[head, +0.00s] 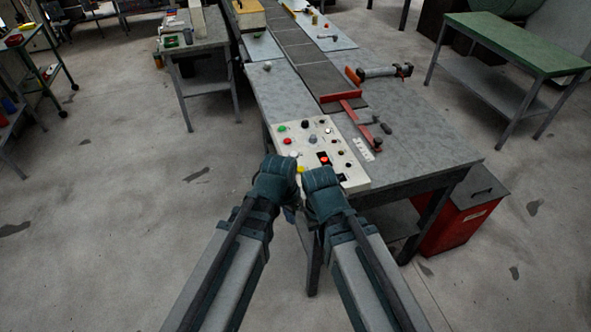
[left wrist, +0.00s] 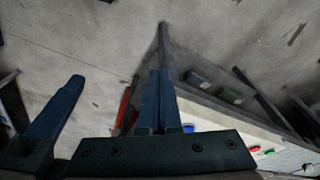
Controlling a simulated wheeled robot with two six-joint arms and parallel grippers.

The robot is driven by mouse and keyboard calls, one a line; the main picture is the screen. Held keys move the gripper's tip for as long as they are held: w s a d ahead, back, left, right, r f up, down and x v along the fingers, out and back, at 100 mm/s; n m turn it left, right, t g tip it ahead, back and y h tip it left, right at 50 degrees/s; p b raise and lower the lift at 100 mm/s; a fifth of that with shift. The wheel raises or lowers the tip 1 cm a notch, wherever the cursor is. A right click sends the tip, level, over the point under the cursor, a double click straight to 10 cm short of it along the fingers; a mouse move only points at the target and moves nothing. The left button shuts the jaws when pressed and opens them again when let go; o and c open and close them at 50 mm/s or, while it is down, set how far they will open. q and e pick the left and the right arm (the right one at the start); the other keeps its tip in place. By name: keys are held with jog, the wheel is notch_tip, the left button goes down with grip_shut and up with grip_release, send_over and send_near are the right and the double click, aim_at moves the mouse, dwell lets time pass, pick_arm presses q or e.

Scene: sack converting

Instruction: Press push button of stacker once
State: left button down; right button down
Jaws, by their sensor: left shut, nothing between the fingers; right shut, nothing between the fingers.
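A pale control panel (head: 345,172) lies on the near end of the grey bench, with several round buttons and knobs in green, red, black, white and yellow. I cannot read which one belongs to the stacker. My left gripper (head: 277,172) is shut and empty at the panel's near left edge. My right gripper (head: 319,178) is shut and empty beside it, over the panel's near edge, hiding part of it. In the left wrist view, the shut left fingers (left wrist: 160,98) are beside the panel (left wrist: 235,131), which shows blue, green and red buttons. Whether any fingertip touches a button is hidden.
The grey bench (head: 425,130) carries a dark conveyor (head: 300,52), a red bracket (head: 343,97) and a cylindrical tool (head: 380,72). A green-topped table (head: 515,42) is at right. The floor at left is open.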

aim_at(297, 171)
pick_arm(q)
jog(key=w+r+m+t+h+p, duration=0.1)
jog(key=w+r, duration=0.1)
jog(key=w, duration=0.1)
jog(key=w+d+r+m+t+h+p, duration=0.1)
jog(key=w+r+m, duration=0.1)
jog(key=w, duration=0.2)
jog(key=w+d+r+m+t+p, duration=0.1)
jog(key=w, duration=0.2)
jog(key=shift+w+d+r+m+h, duration=0.1)
jog(key=shift+w+r+m+h, duration=0.15)
jog(key=shift+r+m+h, duration=0.15)
jog(key=w+r+m+t+h+p, duration=0.1)
jog(key=w+r+m+t, duration=0.2)
jog(key=w+r, duration=0.2)
jog(key=w, duration=0.3)
jog(key=shift+w+a+r+m+p, duration=0.3)
jog(key=shift+a+r+p, duration=0.05)
notch_tip(297, 171, down, 9)
jog(key=b, duration=0.8)
jog(key=shift+r+b, duration=0.1)
jog(key=shift+b, duration=0.3)
jog(key=shift+f+b, duration=0.4)
jog(key=shift+f, duration=0.05)
